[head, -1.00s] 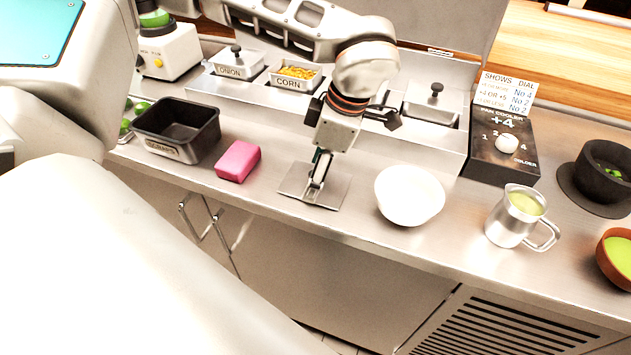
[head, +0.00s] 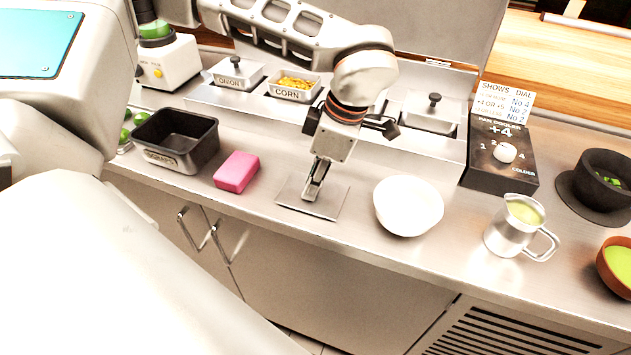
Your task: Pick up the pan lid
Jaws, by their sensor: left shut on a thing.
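The pan lid (head: 328,209) is a flat, square metal plate on the counter, between the pink block and the white bowl. My left gripper (head: 313,190) points down over its middle and is shut on it, with the fingers hiding the lid's handle. The lid looks level and at or very near the counter; I cannot tell if there is a gap. The corn pan (head: 289,93) behind is uncovered, with yellow corn showing. My right gripper is not in view.
A black scraps bin (head: 191,158) and pink block (head: 236,172) stand left of the lid. The white bowl (head: 408,206) is close on its right, then a metal mug (head: 513,228) and dial box (head: 500,160). The onion pan (head: 234,75) and another pan (head: 431,114) have knobbed lids.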

